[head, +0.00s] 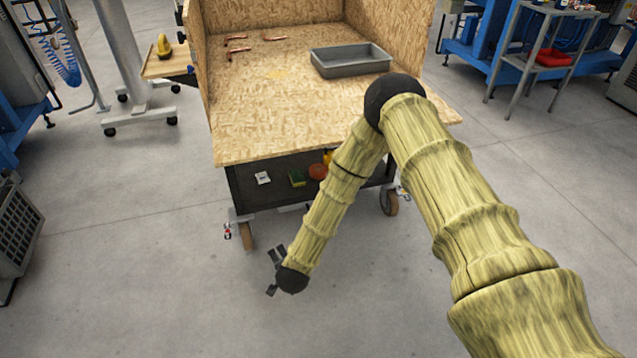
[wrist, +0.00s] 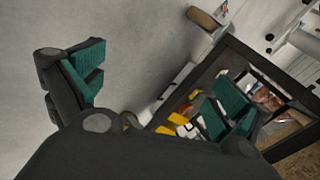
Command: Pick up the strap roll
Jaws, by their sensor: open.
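My gripper (head: 272,271) hangs low in front of the cart, close above the floor. It also shows in the wrist view (wrist: 160,92), with its two green-padded fingers spread wide and nothing between them. I cannot say for sure which thing is the strap roll. A round orange-red item (head: 317,171) on the cart's lower shelf may be it; my forearm stands just beside it. The gripper is apart from all the shelf items. In the wrist view, the right finger covers part of the shelf.
The cart's dark lower shelf (head: 238,190) also holds a white item (head: 262,178), a green box (head: 297,179) and a yellow item (head: 328,157). Above is a wooden top (head: 240,140) with a grey tray (head: 350,62) and several copper pieces (head: 238,50). The floor in front is clear.

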